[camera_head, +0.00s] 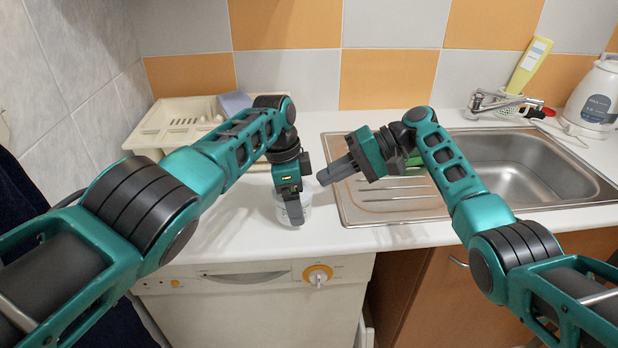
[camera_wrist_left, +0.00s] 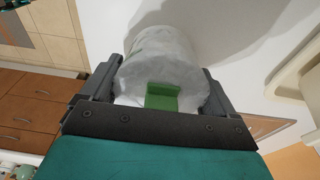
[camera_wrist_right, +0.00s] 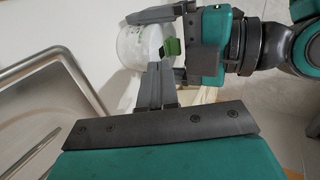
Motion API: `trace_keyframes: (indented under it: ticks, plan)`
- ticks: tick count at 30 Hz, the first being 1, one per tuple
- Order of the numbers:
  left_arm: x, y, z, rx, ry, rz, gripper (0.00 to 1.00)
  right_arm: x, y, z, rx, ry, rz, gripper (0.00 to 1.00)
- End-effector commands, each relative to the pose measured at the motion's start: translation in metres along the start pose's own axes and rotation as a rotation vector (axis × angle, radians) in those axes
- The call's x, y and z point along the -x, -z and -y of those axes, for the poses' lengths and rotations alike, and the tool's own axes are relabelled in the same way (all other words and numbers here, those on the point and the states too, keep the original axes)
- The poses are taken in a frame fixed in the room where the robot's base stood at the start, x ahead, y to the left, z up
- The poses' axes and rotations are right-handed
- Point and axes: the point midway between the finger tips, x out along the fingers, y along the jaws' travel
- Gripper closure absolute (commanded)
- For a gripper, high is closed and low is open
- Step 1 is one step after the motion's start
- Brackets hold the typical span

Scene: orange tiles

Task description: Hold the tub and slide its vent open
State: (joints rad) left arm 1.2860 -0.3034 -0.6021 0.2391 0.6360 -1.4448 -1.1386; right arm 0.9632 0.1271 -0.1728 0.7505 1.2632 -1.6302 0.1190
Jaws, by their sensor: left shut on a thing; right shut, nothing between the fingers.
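The tub (camera_head: 281,213) is whitish and translucent and stands on the white counter left of the sink, mostly hidden by my left gripper (camera_head: 293,205). In the left wrist view the tub (camera_wrist_left: 158,62) sits between both fingers of my left gripper (camera_wrist_left: 156,85), which is shut on it.
A steel sink (camera_head: 400,215) with a ribbed drainboard lies to the right. A cream dish rack (camera_head: 160,128) stands at the back left. A white kettle (camera_head: 595,100) and a yellow bottle (camera_head: 528,66) stand at the back right. The front counter is clear.

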Motion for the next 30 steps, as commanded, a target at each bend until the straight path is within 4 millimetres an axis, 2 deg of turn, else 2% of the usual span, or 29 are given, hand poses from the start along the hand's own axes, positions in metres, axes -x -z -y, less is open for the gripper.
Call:
trace_keyframes:
  ticks: [1, 6, 12, 27, 28, 30]
  plan:
    - [-0.001, -0.002, 0.0, 0.002, 0.0, 0.003, 0.48, 0.015, 0.001, 0.001, 0.002, -0.001, -0.005, 1.0]
    - [0.0, -0.003, 0.001, 0.003, 0.001, 0.004, 0.48, 0.051, 0.001, -0.001, -0.001, -0.002, -0.004, 1.0]
    - [0.0, -0.003, 0.001, 0.004, 0.001, 0.005, 0.48, 0.076, 0.0, -0.001, -0.002, -0.003, -0.002, 1.0]
    - [0.0, -0.004, 0.002, 0.004, 0.002, 0.005, 0.48, 0.083, 0.0, -0.002, -0.003, -0.004, -0.001, 1.0]
    - [0.0, -0.004, 0.002, 0.004, 0.002, 0.005, 0.09, 0.083, 0.0, -0.002, -0.003, -0.004, -0.001, 1.0]
    - [0.0, -0.004, 0.002, 0.004, 0.002, 0.005, 0.03, 0.083, 0.0, -0.002, -0.003, -0.004, -0.001, 1.0]
